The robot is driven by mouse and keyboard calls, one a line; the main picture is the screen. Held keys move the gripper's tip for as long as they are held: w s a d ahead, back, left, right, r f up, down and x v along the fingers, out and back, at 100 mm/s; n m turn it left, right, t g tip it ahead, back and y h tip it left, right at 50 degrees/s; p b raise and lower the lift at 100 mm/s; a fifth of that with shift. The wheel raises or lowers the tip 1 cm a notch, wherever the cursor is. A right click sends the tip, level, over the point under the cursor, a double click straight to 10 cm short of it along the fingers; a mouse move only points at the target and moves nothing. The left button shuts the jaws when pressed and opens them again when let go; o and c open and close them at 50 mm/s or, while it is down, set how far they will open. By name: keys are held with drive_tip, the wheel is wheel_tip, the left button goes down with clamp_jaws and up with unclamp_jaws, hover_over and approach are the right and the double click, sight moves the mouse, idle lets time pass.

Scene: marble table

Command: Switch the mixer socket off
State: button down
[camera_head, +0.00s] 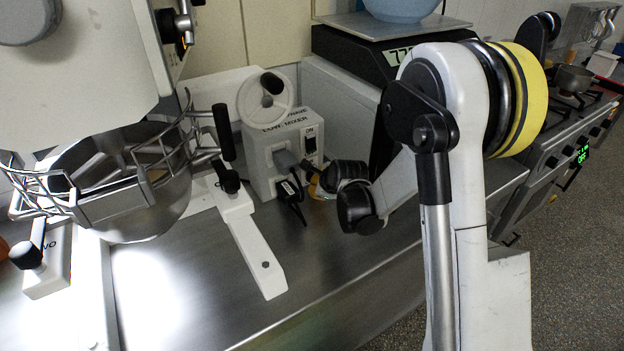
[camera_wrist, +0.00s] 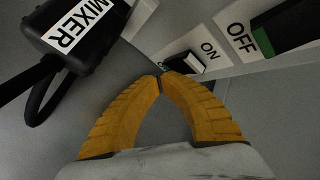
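The socket box (camera_head: 262,165), off-white with black lettering that includes "MIXER", stands on the steel counter. Its front has black rocker switches (camera_head: 310,144). In the wrist view a black plug labelled MIXER (camera_wrist: 92,22) is at the upper left. A black rocker (camera_wrist: 186,63) beside "ON" is at the centre, and another rocker with a green side (camera_wrist: 290,32) beside "OFF" is at the upper right. My gripper (camera_wrist: 160,80) has yellow fingers with their tips together and nothing visible between them. The tips are close to the ON-labelled rocker; contact is unclear. My gripper (camera_head: 318,187) is mostly hidden in the head view.
A stand mixer with a steel bowl (camera_head: 150,200) and wire guard stands at the left. A black scale (camera_head: 375,45) carrying a blue bowl (camera_head: 402,8) is behind. A stove (camera_head: 575,125) is at the right. The front counter (camera_head: 320,250) has bare room.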

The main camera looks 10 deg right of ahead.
drive_tip(key=shift+s, duration=0.15)
drive_tip(key=shift+s+d+r, duration=0.1)
drive_tip(key=shift+s+d, duration=0.15)
drive_tip(key=shift+s, duration=0.3)
drive_tip(key=shift+s+d+r, duration=0.1)
drive_tip(key=shift+s+d, duration=0.15)
drive_tip(key=shift+s, duration=0.55)
drive_tip(key=shift+s+d+r, duration=0.15)
drive_tip(key=shift+s+d, duration=0.1)
drive_tip(key=shift+s, duration=0.55)
drive_tip(key=shift+s+d+r, duration=0.1)
drive_tip(key=shift+s+d, duration=0.15)
drive_tip(key=shift+s, duration=0.55)
drive_tip(key=s+r+n, duration=0.6)
drive_tip(key=s+r, duration=0.1)
drive_tip(key=r, duration=0.2)
drive_tip(key=s+r+n+g, duration=0.1)
drive_tip(key=s+r+n, duration=0.2)
drive_tip(key=s+n, duration=0.5)
drive_tip(key=s+r+n+g+h, duration=0.1)
drive_tip(key=s+r+n, duration=0.2)
drive_tip(key=s+n, duration=0.5)
drive_tip(key=s, duration=0.4)
drive_tip(key=shift+s+a, duration=0.3)
